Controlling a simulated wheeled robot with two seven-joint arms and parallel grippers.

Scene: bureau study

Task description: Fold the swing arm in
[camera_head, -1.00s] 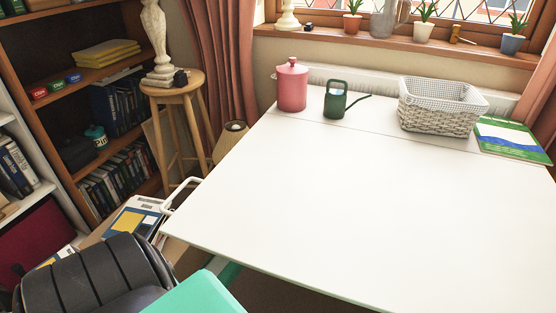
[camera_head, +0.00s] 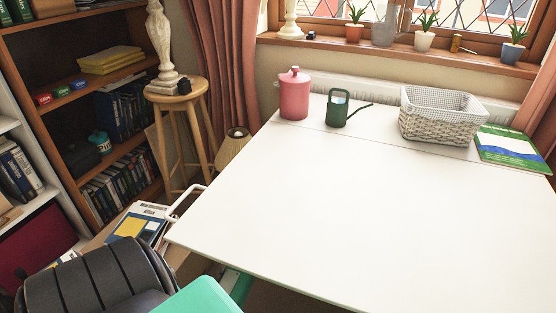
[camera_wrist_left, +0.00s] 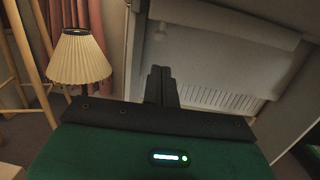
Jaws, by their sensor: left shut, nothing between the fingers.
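The white table (camera_head: 340,210) fills the right of the head view, its top flat. A white looped bar (camera_head: 186,203) sticks out at its left edge; I cannot tell if it is the swing arm. No swing arm shows clearly in either view. In the left wrist view, my left gripper (camera_wrist_left: 161,72) is shut and empty, its dark fingers together in front of a pale panel (camera_wrist_left: 205,70). I cannot tell whether the fingers touch anything. The head view does not show this gripper. My right gripper is in neither view.
A pink canister (camera_head: 294,97), a green watering can (camera_head: 338,108), a white basket (camera_head: 440,118) and a green book (camera_head: 512,148) stand or lie along the table's back. A wooden stool (camera_head: 178,95), a pleated lamp (camera_wrist_left: 79,60) and a bookcase (camera_head: 85,75) are left of it.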

